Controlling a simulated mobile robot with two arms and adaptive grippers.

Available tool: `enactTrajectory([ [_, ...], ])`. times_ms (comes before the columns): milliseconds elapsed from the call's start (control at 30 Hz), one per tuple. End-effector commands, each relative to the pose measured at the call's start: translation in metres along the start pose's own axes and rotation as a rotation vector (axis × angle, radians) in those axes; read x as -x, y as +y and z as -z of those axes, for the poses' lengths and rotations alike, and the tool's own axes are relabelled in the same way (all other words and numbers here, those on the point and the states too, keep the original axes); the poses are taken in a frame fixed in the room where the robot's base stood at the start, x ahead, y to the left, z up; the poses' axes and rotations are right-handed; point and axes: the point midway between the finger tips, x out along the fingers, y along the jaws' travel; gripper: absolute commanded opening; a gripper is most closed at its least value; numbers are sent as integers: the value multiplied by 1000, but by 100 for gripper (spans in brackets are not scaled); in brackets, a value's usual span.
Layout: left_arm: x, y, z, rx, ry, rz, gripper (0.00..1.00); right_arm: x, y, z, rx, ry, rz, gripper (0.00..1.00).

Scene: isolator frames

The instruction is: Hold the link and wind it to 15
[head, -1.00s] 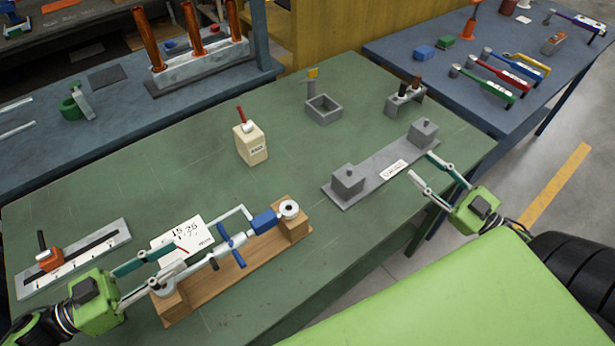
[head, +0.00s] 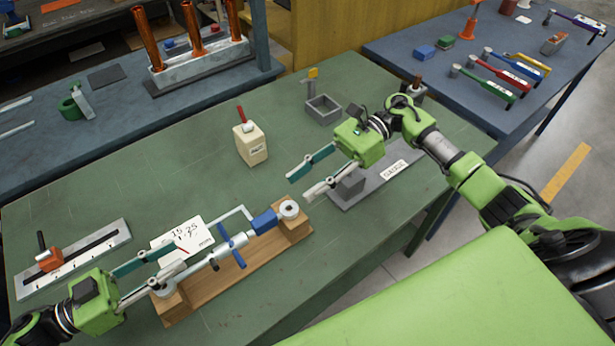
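The link (head: 203,262) is a grey rod lying along a wooden base (head: 250,262), with a blue cross-shaped handle (head: 238,256) at its middle. A blue block (head: 264,222) and a round grey eye (head: 289,209) are at its right end. My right gripper (head: 299,188) is open and empty, above and behind the eye, pointing left.
A grey plate with blocks (head: 375,180) lies under my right gripper. A slotted gauge (head: 75,262) lies at the left. A grey square tray (head: 323,110) is at the back.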

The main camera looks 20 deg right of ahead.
Motion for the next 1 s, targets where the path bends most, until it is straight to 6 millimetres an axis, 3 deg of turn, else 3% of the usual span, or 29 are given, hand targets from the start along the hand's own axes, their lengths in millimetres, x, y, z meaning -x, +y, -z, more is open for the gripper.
enactTrajectory([
  [100, 0, 0, 0, 0, 0, 0, 28, 2, -5, 0, 122, 80, -27, 38],
  [333, 0, 0, 0, 0, 0, 0, 28, -10, -5, 4, 181, 120, -45, 38],
  [800, 0, 0, 0, 0, 0, 0, 28, -97, -2, 13, 177, 114, -44, 38],
  [1000, 0, 0, 0, 0, 0, 0, 28, -123, -2, 17, 177, 116, -42, 38],
])
